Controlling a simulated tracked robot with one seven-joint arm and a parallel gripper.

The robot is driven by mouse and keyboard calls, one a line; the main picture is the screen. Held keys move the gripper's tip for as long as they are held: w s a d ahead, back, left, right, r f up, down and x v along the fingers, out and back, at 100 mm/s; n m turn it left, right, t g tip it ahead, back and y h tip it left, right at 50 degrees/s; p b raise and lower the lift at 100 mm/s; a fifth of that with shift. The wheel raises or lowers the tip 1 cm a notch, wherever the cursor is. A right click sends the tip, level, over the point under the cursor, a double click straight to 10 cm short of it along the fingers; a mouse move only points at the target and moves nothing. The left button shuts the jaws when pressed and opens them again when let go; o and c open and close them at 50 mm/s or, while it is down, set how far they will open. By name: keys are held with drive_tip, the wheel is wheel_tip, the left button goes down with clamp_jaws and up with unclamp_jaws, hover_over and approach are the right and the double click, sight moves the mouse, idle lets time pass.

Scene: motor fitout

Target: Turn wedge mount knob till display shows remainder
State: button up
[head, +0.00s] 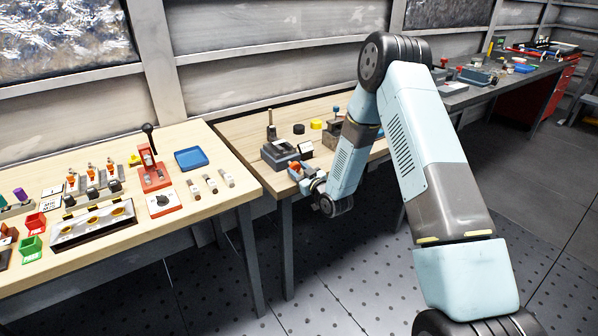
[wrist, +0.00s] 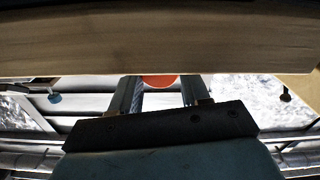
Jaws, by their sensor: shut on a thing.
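The wedge mount, seemingly the dark grey block (head: 280,153) with an upright post, stands near the front left of the second wooden bench. A small dark-and-white panel (head: 306,144), perhaps the display, stands beside it; its reading is too small to make out. My gripper (head: 297,173) is at the bench's front edge, just in front of the mount. It is shut on an orange-red round knob, which shows between the two fingers in the wrist view (wrist: 159,81). The knob's upper part is hidden there by the wooden edge. The mount itself is not clear in the wrist view.
The bench edge (wrist: 160,45) fills the top of the wrist view, close to my fingers. The left bench (head: 225,205) holds a red press (head: 154,175) and a blue tray (head: 190,159).

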drive_tip(key=shift+w+d, duration=0.1)
drive_tip(key=shift+d, duration=0.05)
drive_tip(key=shift+w+d+m, duration=0.1)
drive_tip(key=shift+m, duration=2.7)
drive_tip(key=o, duration=1.1)
drive_tip(key=shift+c, duration=0.2)
drive_tip(key=v, duration=1.3)
drive_tip(key=shift+s, duration=0.4)
drive_tip(key=shift+d, duration=0.15)
